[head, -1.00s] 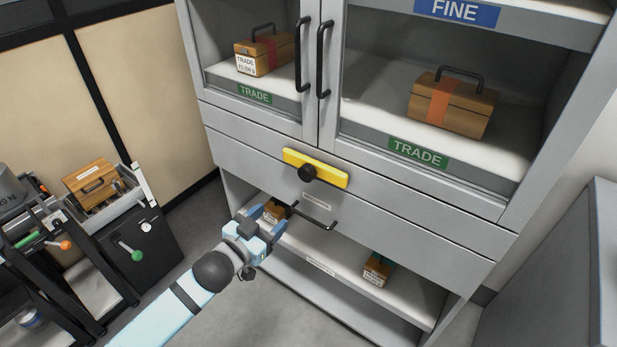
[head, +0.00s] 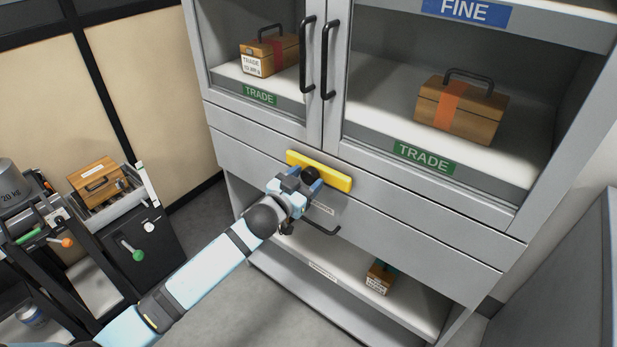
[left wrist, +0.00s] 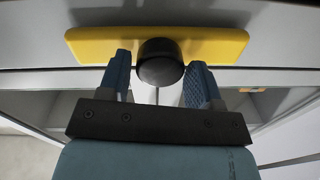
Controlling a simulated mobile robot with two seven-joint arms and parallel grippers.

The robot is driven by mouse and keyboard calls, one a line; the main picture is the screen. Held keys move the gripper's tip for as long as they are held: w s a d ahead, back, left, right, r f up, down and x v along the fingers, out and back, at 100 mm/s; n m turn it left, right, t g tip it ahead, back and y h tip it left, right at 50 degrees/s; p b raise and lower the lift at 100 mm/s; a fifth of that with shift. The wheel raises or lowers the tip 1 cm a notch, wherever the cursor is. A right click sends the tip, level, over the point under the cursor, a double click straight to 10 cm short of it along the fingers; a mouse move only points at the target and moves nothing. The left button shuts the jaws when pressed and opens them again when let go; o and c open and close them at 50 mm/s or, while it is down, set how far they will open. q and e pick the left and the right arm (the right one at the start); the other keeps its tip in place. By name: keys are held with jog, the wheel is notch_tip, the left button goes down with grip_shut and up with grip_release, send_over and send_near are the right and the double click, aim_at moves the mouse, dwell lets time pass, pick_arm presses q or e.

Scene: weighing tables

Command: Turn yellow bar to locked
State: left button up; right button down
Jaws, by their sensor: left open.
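The yellow bar (head: 329,174) lies across the front of the grey cabinet, below the doors, with its long side along the drawer front. A black round knob (head: 310,173) sticks out at its middle. In the left wrist view the yellow bar (left wrist: 215,42) spans the top and the knob (left wrist: 160,62) hangs in front of it. My left gripper (head: 307,180) is open at the knob. In the left wrist view its blue fingers (left wrist: 159,80) stand on either side of the knob, with gaps visible. My right gripper is not in view.
Black door handles (head: 328,60) stand above the bar. A drawer handle (head: 323,226) sits just below my gripper. Wooden boxes (head: 462,107) stand behind the doors, and a small box (head: 379,277) is on the open lower shelf. A black cart (head: 140,255) is at left.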

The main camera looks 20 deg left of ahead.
pick_arm(q)
jog(key=shift+w+d, duration=0.25)
jog(key=shift+w, duration=0.35)
jog(key=shift+c, duration=1.3)
jog(key=c, duration=0.7)
